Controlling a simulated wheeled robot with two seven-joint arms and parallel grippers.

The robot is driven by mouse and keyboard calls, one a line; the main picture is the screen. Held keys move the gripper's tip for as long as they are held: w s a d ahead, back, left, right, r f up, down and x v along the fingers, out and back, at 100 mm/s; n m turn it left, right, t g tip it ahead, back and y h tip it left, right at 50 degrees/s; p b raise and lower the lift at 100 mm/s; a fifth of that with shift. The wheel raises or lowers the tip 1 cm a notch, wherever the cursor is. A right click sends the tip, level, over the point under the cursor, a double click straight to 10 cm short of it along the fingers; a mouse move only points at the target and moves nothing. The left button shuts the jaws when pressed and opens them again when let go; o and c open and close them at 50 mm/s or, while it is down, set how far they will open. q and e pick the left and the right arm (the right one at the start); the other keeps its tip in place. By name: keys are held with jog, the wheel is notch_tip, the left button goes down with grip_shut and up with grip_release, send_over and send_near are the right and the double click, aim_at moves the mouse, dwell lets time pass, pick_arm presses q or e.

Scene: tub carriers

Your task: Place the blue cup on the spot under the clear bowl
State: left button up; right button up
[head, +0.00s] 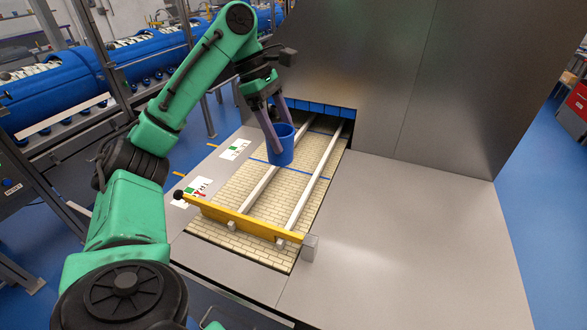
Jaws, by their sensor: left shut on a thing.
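A blue cup (284,149) is upright over the tan slatted conveyor, near the two pale rails. My left gripper (277,138) reaches down from above and is shut on the cup's wall, one finger outside it. I cannot tell whether the cup's base touches the conveyor. I cannot make out a clear bowl or a marked spot in this view. My right gripper is not in view.
The conveyor (225,196) runs into an opening with blue flaps (318,108) below a tall grey metal panel (385,75). A yellow bar (240,219) crosses its near end. The grey tabletop (400,240) at right is bare.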

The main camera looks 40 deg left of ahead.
aim_at(271, 157)
pick_arm(q)
jog(key=s+f+b, duration=0.1)
jog(key=f, duration=0.1)
jog(key=s+f+b, duration=0.1)
jog(key=f, duration=0.1)
jog(key=s+f+b, duration=0.1)
jog(key=f+b, duration=0.1)
jog(key=shift+f, duration=0.4)
jog(key=f, duration=0.2)
jog(key=w+f+b, duration=0.1)
jog(key=f, duration=0.2)
jog(key=f+b, duration=0.1)
jog(key=f, duration=0.2)
jog(key=shift+w+a, duration=0.1)
jog(key=shift+w, duration=0.25)
jog(key=shift+s+f+b, duration=0.15)
jog(key=shift+f+b, duration=0.05)
jog(key=shift+f, duration=0.45)
jog(key=shift+s+f+b, duration=0.15)
jog(key=shift+f+b, duration=0.05)
jog(key=shift+f, duration=0.4)
jog(key=shift+w+f, duration=0.1)
jog(key=shift+f, duration=0.1)
jog(key=o, duration=1.3)
jog(key=shift+c, duration=0.2)
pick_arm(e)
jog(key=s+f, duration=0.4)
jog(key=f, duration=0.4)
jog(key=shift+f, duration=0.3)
